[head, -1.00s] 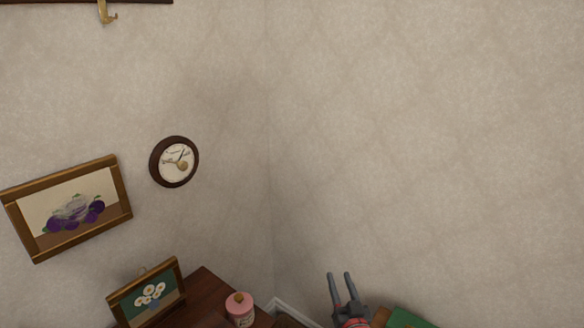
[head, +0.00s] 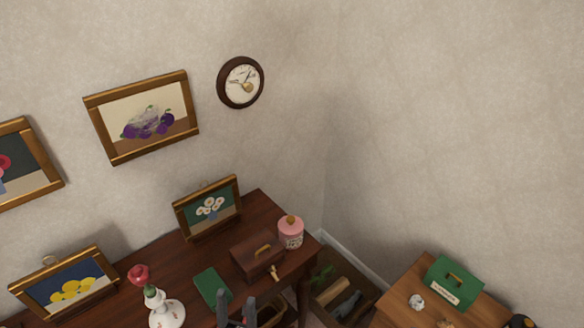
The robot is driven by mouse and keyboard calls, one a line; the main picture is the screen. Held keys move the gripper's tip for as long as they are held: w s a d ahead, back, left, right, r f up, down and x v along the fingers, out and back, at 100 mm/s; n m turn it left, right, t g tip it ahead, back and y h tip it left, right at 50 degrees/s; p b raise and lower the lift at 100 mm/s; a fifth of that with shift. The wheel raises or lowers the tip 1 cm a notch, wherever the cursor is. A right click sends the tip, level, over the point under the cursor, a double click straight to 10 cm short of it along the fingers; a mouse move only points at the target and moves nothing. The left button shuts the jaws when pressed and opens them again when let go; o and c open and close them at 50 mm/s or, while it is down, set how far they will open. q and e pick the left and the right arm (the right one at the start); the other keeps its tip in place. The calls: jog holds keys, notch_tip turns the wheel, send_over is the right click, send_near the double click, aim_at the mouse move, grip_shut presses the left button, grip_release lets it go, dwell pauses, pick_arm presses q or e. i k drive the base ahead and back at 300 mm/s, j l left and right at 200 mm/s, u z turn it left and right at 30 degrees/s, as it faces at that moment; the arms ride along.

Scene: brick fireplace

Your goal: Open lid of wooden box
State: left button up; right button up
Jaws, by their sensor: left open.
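A dark brown wooden box (head: 247,257) stands on the dark wooden table (head: 110,312), right of its middle. Its lid looks shut, with a tan handle on top and a small brass-coloured piece at its front right. My left gripper (head: 236,304) comes in at the bottom edge of the head view. Its two grey fingers point up the picture, apart and with nothing between them. It shows below and a little left of the box, apart from it. My right gripper is not in view.
Close by are a pink jar (head: 290,234), a green book-like object (head: 212,286), a white figure (head: 165,310) and a framed flower picture (head: 208,208). A basket-like item (head: 271,314) is partly hidden by the gripper. A green box (head: 455,284) stands on a lighter table at right.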

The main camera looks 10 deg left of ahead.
aim_at(256, 251)
jog(key=k+j+u, duration=0.1)
jog(key=j, duration=0.25)
jog(key=k+j+u, duration=0.1)
jog(key=k+j, duration=0.25)
jog(key=i, duration=0.6)
jog(key=k+l+u, duration=0.25)
jog(key=l, duration=0.25)
jog(key=k+l+u, duration=0.25)
jog(key=k+l, duration=0.1)
jog(key=l, duration=0.05)
